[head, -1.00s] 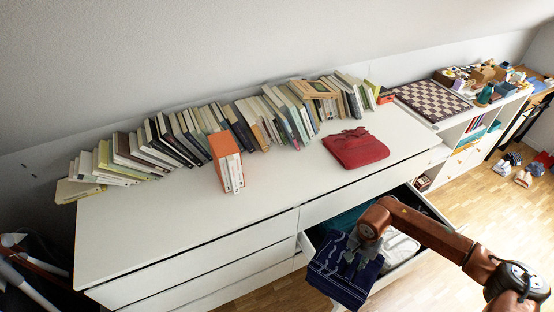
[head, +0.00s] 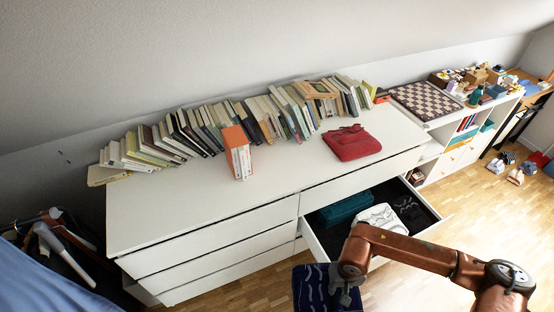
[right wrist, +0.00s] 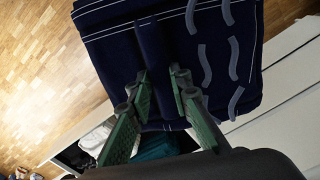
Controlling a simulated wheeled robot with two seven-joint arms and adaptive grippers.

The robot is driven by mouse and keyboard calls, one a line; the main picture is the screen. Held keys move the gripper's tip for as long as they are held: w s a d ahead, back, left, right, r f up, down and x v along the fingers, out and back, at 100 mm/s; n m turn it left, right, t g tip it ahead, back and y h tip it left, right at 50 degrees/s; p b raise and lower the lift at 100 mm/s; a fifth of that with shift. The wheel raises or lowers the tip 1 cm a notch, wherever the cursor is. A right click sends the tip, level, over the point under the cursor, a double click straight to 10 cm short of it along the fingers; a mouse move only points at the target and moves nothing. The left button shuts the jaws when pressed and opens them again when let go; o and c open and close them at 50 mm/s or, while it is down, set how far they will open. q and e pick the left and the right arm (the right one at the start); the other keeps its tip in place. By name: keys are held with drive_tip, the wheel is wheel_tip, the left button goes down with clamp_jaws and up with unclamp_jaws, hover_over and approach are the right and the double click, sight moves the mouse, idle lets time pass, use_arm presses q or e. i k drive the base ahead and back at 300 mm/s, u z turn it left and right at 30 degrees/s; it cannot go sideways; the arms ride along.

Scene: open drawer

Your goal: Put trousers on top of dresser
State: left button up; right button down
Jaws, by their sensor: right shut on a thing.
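The trousers are most likely the dark navy folded cloth with pale stripes and wavy lines (head: 312,287). My right gripper (head: 346,283) is shut on it and holds it in front of the open drawer, below the dresser top. In the right wrist view the navy cloth (right wrist: 215,50) hangs from the two green fingers of the right gripper (right wrist: 162,85), pinched at a fold. My left gripper is not in view.
A red folded cloth (head: 352,143) lies on the dresser's right part, and orange-spined books (head: 237,152) stand mid-top. A long row of books (head: 205,128) lines the wall. The dresser's front left top is clear. The drawer holds teal (head: 345,208), white (head: 380,218) and dark clothes.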

sight(390, 129)
drive_tip(key=k, duration=0.3)
drive_tip(key=z, duration=2.25)
drive_tip(key=i, duration=4.3)
drive_tip(key=u, duration=2.3)
